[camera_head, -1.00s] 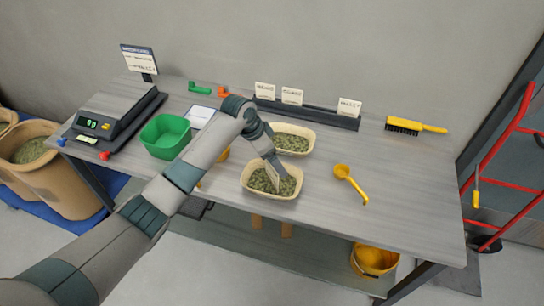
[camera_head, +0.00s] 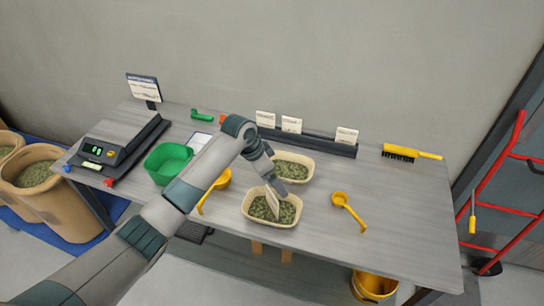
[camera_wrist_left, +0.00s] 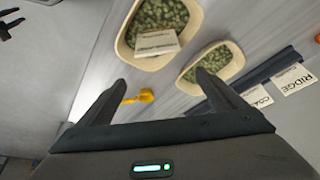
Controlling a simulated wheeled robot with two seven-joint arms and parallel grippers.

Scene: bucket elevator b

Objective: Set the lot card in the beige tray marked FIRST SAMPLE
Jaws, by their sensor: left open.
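The pale lot card (camera_head: 273,202) leans in the green pellets of the front beige tray (camera_head: 249,220). The left wrist view also shows the card (camera_wrist_left: 157,42) tilted in this tray (camera_wrist_left: 130,58), its print too small to read. My left gripper (camera_head: 278,186) is above this tray in the head view. In the left wrist view its fingers (camera_wrist_left: 162,82) are spread with nothing between them, and the card is apart from them. A second beige tray (camera_head: 310,171) with pellets stands just behind. I cannot read a FIRST SAMPLE mark on either tray. My right gripper does not show.
A yellow scoop (camera_head: 347,208) lies right of the front tray, and another (camera_head: 221,181) lies left. A dark rack (camera_head: 318,145) with upright cards runs behind. A green bowl (camera_head: 167,164) and a scale (camera_head: 105,145) stand left. The right tabletop is mostly clear.

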